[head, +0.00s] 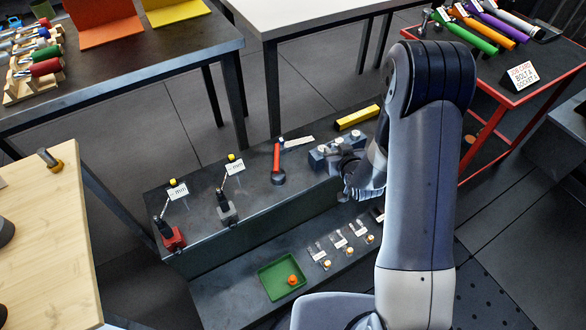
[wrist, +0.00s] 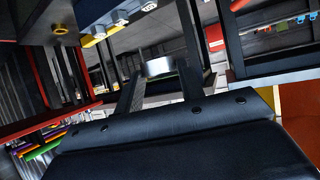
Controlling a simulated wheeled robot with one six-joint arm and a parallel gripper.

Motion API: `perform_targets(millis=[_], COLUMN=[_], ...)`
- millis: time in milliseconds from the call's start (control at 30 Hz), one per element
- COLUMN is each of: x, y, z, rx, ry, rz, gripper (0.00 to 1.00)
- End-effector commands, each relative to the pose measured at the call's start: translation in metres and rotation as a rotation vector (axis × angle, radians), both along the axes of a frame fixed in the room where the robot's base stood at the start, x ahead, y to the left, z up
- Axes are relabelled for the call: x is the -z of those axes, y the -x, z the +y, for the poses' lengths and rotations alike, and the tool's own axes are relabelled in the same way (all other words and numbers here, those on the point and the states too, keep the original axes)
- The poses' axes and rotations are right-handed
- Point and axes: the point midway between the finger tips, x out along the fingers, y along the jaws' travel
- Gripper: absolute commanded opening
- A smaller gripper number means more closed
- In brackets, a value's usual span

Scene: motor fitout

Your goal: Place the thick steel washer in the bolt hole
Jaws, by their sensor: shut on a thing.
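My gripper (wrist: 160,78) shows in the wrist view with its two fingers on either side of a bright silver ring, the thick steel washer (wrist: 158,67). The washer is held at the fingertips, clear of any surface that I can make out. In the head view my gripper (head: 350,190) is beside the blue-grey block (head: 323,157) on the dark bench; its fingertips and the washer are hard to make out there. The block carries several pale round tops and also shows at the top of the wrist view (wrist: 100,34). I cannot pick out the bolt hole.
A green tray (head: 262,284) with an orange piece sits on the lower shelf, near several small labelled parts (head: 340,240). A red-handled tool (head: 277,162), a yellow bar (head: 357,117) and two dark stands (head: 226,208) are on the bench. A red-edged table (head: 512,108) stands right.

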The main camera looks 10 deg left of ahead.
Motion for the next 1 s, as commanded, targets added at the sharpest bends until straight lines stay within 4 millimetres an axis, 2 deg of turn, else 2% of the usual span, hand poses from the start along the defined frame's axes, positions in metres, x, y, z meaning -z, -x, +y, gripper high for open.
perform_targets(millis=[33, 100, 300, 500, 767, 867, 1000], x=[0.022, 0.036, 0.071, 0.092, 0.101, 0.111, 0.138], y=[-0.01, -0.021, -0.05, -0.073, -0.086, -0.086, -0.086], z=[0.013, 0.027, 0.068, 0.098, 0.113, 0.114, 0.113], rx=[-0.036, -0.083, -0.203, -0.28, -0.317, -0.318, -0.317], ry=[0.0, 0.0, 0.001, 0.001, 0.0, -0.001, 0.0], rz=[-0.005, -0.004, -0.004, -0.003, -0.001, 0.003, 0.006], gripper=[0.11, 0.11, 0.11, 0.11, 0.11, 0.11, 0.11])
